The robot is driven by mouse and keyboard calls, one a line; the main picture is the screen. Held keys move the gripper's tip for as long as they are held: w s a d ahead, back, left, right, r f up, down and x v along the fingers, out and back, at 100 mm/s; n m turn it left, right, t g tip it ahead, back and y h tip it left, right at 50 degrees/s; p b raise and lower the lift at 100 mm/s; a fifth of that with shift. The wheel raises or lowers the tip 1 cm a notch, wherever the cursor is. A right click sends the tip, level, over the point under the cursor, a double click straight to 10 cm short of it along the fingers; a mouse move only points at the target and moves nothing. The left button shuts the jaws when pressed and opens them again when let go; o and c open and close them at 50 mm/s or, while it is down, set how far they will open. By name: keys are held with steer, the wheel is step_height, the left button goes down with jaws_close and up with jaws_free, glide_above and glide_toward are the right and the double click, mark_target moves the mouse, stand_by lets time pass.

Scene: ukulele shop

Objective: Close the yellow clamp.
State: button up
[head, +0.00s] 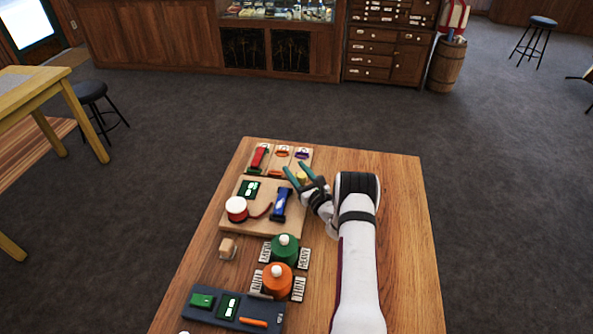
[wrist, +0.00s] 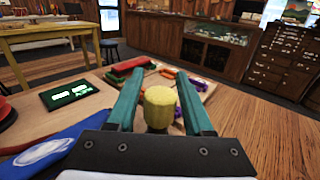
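A short yellow cylinder (head: 301,178) stands near the right edge of the wooden boards. It also shows in the wrist view (wrist: 159,107), upright between my fingers. It is the only yellow part I see by the boards; whether it belongs to a clamp I cannot tell. My gripper (head: 294,167) is open, its teal fingers spread to the left and right of the cylinder. In the wrist view, my gripper (wrist: 160,75) shows a small gap on each side of it. The cylinder's lower part is hidden behind the gripper body.
A blue device (head: 281,205) lies close left of my gripper, beside a display (head: 250,189) and a red-and-white spool (head: 237,209). A red device (head: 259,159), orange and purple pieces lie beyond. Green (head: 285,248) and orange (head: 277,281) knobbed pots stand nearer. The table's right side is clear beyond my arm.

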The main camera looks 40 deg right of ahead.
jaws_close()
steer(key=shift+n+y, duration=0.3)
steer(key=shift+y, duration=0.1)
steer(key=n+y, duration=0.1)
steer(key=y, duration=0.1)
steer(key=a+n+y, duration=0.1)
steer(key=n+y, duration=0.1)
steer(key=y, duration=0.1)
steer(key=shift+s+g, duration=0.1)
steer(key=shift+g, duration=0.2)
steer(key=shift+s+a+n+g+y, duration=0.15)
steer(key=shift+n+g+y, duration=0.15)
steer(key=shift+n+y, duration=0.45)
steer(key=shift+w+a+n+g+y, duration=0.15)
steer(key=shift+n+g+y, duration=0.25)
steer(key=shift+y, duration=0.5)
steer(key=shift+s+a+n+g+y, duration=0.15)
steer(key=shift+n+g+y, duration=0.05)
steer(key=shift+n+y, duration=0.55)
steer(key=shift+o, duration=1.5)
jaws_free()
steer(key=v, duration=1.5)
steer(key=shift+s+d, duration=0.25)
steer(key=shift+d, duration=0.05)
